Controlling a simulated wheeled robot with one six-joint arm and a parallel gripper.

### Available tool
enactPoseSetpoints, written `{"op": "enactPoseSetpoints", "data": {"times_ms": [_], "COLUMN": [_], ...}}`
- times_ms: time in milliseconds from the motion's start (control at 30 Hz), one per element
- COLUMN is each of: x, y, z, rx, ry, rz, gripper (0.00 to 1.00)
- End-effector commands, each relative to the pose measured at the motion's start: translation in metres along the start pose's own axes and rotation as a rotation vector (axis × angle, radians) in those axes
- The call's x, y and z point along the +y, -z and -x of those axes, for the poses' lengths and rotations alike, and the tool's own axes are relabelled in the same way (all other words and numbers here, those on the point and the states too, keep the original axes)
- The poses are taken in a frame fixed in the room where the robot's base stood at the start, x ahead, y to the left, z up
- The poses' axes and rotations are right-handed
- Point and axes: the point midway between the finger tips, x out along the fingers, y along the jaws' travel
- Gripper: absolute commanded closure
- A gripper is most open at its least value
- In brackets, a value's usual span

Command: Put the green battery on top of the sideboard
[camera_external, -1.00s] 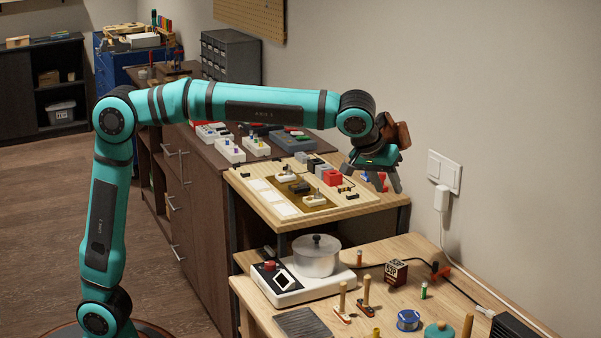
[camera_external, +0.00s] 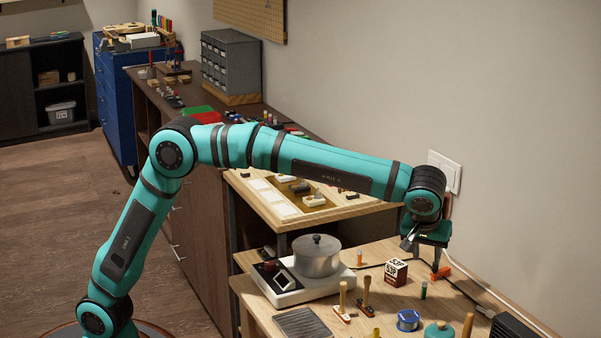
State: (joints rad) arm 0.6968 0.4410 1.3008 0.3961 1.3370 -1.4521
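A small green battery (camera_external: 424,290), with a lighter end, stands upright on the wooden workbench at the lower right. My gripper (camera_external: 421,256) is above the bench, just above and behind the battery in the picture, with a gap between them. Its fingers look spread, with nothing seen between them. The sideboard (camera_external: 205,225) appears to be the long dark brown cabinet against the wall at centre left. My arm hides part of its top.
A hot plate with a metal pot (camera_external: 316,257), a red-brown box (camera_external: 396,272), wooden-handled tools (camera_external: 343,297) and a blue spool (camera_external: 408,320) stand on the bench around the battery. A wooden board (camera_external: 284,207) with parts lies on a higher shelf. A grey drawer unit (camera_external: 231,62) stands on the sideboard's far part.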

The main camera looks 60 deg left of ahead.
Motion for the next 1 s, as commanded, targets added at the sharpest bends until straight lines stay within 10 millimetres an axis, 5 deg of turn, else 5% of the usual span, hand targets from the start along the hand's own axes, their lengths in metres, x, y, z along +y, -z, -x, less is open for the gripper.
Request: {"op": "enactPoseSetpoints", "data": {"times_ms": [300, 667, 1000], "x": [-0.001, -0.001, -0.005], "y": [0.000, 0.000, -0.003], "z": [-0.055, -0.077, -0.118], "rx": [-0.001, 0.000, 0.000], "ry": [0.001, 0.000, 0.001], "rz": [0.000, -0.001, 0.000], "gripper": [0.62, 0.62, 0.62]}}
